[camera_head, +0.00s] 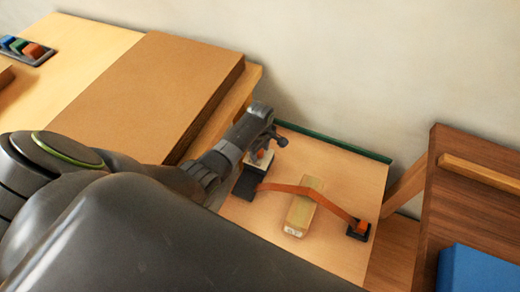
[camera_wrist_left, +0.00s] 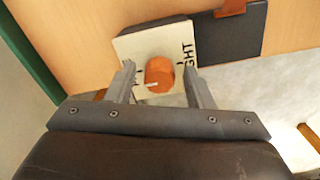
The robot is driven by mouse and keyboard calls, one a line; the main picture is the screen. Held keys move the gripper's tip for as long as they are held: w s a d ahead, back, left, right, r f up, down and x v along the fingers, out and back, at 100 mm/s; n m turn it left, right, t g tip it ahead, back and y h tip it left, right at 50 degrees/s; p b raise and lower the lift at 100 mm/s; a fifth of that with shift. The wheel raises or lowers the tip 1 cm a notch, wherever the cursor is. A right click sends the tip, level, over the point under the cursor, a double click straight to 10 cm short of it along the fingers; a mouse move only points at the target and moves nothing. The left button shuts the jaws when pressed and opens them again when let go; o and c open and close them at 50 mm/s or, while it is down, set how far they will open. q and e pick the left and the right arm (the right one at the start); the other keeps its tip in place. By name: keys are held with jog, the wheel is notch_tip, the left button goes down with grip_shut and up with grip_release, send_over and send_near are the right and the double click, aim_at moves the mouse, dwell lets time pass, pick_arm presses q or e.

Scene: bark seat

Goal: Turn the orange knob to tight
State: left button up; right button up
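The orange knob (camera_wrist_left: 159,74) sits on a pale label plate (camera_wrist_left: 143,41) in the left wrist view. A short white mark on its face lies toward the picture's left. Black letters reading "GHT" show on the plate's right side; lettering at the left is mostly hidden by a finger. My left gripper (camera_wrist_left: 160,82) is open, one finger on each side of the knob, with a gap visible on both sides. In the head view the knob (camera_head: 261,154) is small and partly hidden by my left gripper (camera_head: 272,140). My right gripper is not in view.
A brown strap (camera_head: 300,190) runs from a dark block (camera_head: 246,184) over a pale block (camera_head: 299,214) to an orange-and-black fitting (camera_head: 358,229). A green edge (camera_head: 335,143) bounds the board. A wooden table (camera_head: 90,45) stands left; a dark wood surface (camera_head: 480,215) holds a blue object (camera_head: 480,270).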

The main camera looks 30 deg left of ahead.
pick_arm(q)
jog(key=c, duration=0.8)
jog(key=shift+c, duration=0.2)
